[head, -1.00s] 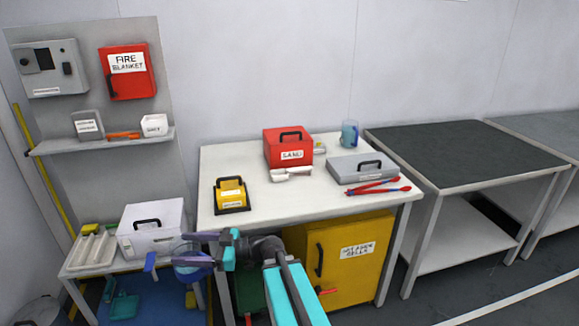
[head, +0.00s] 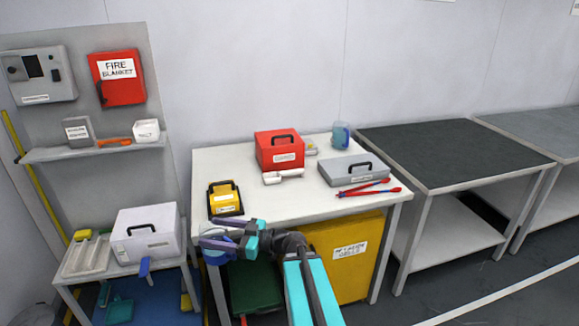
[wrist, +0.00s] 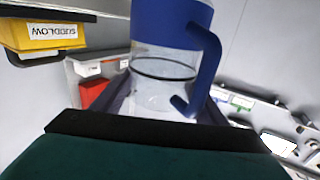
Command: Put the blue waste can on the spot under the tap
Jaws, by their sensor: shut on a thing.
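My gripper (head: 232,236) is shut on a see-through can with a blue end and a blue handle (wrist: 180,65). In the wrist view it fills the space between the fingers, with the handle on the right. In the head view only part of this blue can (head: 213,256) shows, mostly behind the gripper. It is held off any surface, in front of the left front corner of the white table (head: 290,205). I see no tap and no marked spot under one in these frames.
On the table are a yellow box (head: 225,197), a red sand box (head: 279,149), a grey case (head: 352,170), red tongs (head: 370,188) and a blue-and-clear cup (head: 341,134). A low stand (head: 75,290) with a white box (head: 146,234) is at left. A dark-topped bench (head: 450,155) at right is bare.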

